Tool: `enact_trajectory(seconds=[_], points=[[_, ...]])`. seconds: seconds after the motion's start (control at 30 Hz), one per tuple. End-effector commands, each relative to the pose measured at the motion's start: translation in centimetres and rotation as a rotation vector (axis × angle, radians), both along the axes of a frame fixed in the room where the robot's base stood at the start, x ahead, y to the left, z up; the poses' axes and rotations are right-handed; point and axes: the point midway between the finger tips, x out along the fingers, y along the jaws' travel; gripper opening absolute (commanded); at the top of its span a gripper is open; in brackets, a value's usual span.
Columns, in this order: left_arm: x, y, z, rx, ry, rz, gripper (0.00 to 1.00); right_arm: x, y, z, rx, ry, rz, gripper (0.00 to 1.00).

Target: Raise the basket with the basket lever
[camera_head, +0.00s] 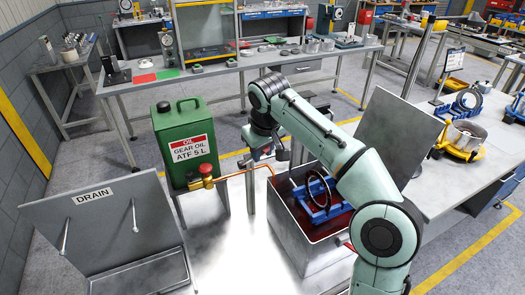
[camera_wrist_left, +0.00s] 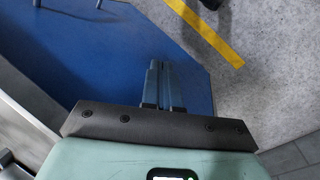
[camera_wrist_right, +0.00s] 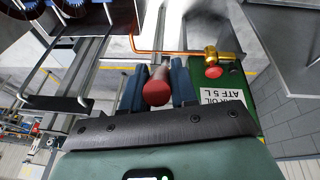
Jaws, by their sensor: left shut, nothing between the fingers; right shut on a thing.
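The blue basket (camera_head: 322,214) sits inside the open metal tank (camera_head: 312,259), over dark red liquid, with a dark ring standing in it. My right arm crosses in front and hides part of the tank. My right gripper (camera_head: 266,153) is shut on the basket lever, whose red knob (camera_wrist_right: 157,91) shows between its two fingers in the right wrist view. The lever's lower part is mostly hidden in the head view. My left gripper (camera_wrist_left: 165,86) is shut and empty, above a blue surface and the floor in the left wrist view; it is outside the head view.
A green gear oil can (camera_head: 184,138) on a stand is left of the tank, its copper spout (camera_head: 240,175) reaching toward the tank. The DRAIN panel (camera_head: 105,220) is further left. The tank's raised lid (camera_head: 400,135) and a workbench (camera_head: 470,160) are right.

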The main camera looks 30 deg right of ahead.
Motion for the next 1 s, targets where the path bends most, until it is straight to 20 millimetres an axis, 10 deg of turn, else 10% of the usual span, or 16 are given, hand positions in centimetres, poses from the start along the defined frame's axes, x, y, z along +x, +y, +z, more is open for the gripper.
enact_trajectory(seconds=[0.23,0.27,0.3,0.67,1.0], points=[[0.1,0.0,0.1,0.000,-0.002,0.000,0.00,0.2,-0.1,0.7,-0.002,-0.022,-0.001,0.00],[0.2,0.0,0.1,0.000,-0.002,0.000,0.00,0.3,-0.1,0.7,-0.002,-0.023,-0.001,0.34],[0.2,0.0,0.1,0.000,-0.002,0.000,0.00,0.3,-0.1,0.7,-0.002,-0.023,-0.001,0.47],[0.1,0.0,0.1,0.000,-0.001,0.000,0.00,0.1,0.0,0.7,-0.001,-0.015,-0.001,0.48],[0.1,0.0,0.1,0.000,-0.001,0.000,0.00,-1.7,0.8,6.3,0.002,-0.021,0.002,0.48]])
